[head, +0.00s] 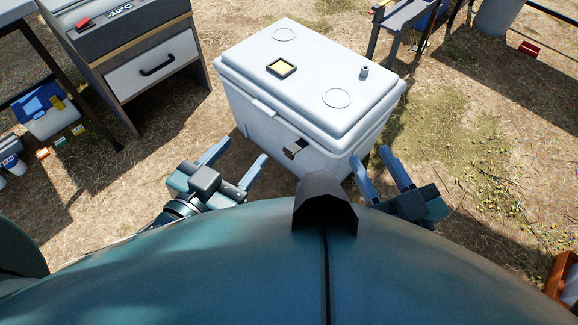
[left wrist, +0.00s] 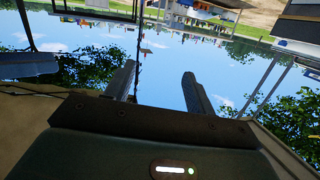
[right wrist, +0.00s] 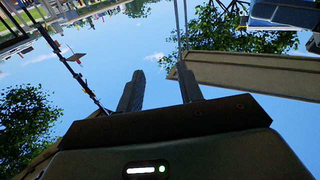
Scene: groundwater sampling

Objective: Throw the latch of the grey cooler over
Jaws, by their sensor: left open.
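The grey cooler (head: 250,103) stands on the ground ahead of me in the head view, with its lid down. Its dark latch (head: 295,148) is on the front face, just under the lid rim, and sticks outward. My left gripper (head: 240,161) is open and empty, to the left of the latch and in front of the cooler. My right gripper (head: 376,166) is open and empty, near the cooler's front right corner.
A grey freezer cabinet with a drawer (head: 155,66) stands at the back left. A small blue-lidded box (head: 48,115) sits at the far left. A bench (head: 405,18) is behind the cooler. Dry grass (head: 470,150) to the right is free. A brown crate (head: 564,278) is at lower right.

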